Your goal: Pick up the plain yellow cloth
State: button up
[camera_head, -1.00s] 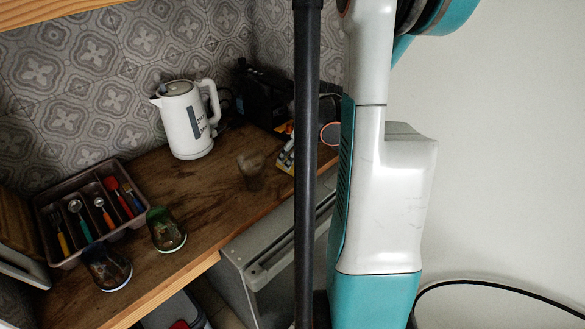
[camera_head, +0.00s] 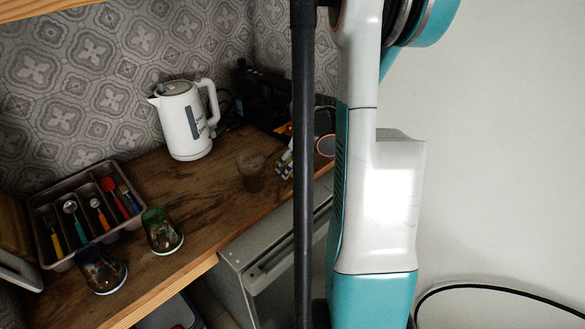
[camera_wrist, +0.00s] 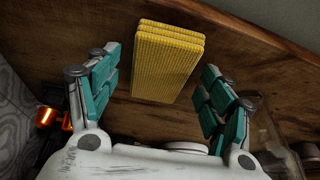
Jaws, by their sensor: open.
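The plain yellow cloth (camera_wrist: 168,62) looks like a small stack of folded, woven-textured pieces lying on the brown wood counter in the wrist view. My gripper (camera_wrist: 160,70) is open, with one teal-padded finger to the left of the cloth and one to the right. There are gaps on both sides, and neither finger visibly touches the cloth. In the head view, a small part of my gripper shows beside the black pole, at the counter's right end. I cannot make out the cloth there.
A white kettle (camera_head: 186,120), a clear glass (camera_head: 251,172), two more glasses (camera_head: 162,232) and a cutlery tray (camera_head: 75,252) stand on the counter (camera_head: 215,205). A dark appliance (camera_head: 262,95) is at the back. A lit orange part (camera_wrist: 47,117) shows left of my gripper.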

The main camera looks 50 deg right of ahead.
dwell(0.3)
jog(key=shift+s+a, duration=0.1)
jog(key=c, duration=1)
jog(key=shift+c, duration=0.2)
jog(key=shift+r, duration=0.1)
jog(key=shift+r+p, duration=0.35)
jog(key=shift+p, duration=0.05)
notch_tip(320, 180, up, 20)
jog(key=p, duration=0.6)
jog(key=shift+f, duration=0.25)
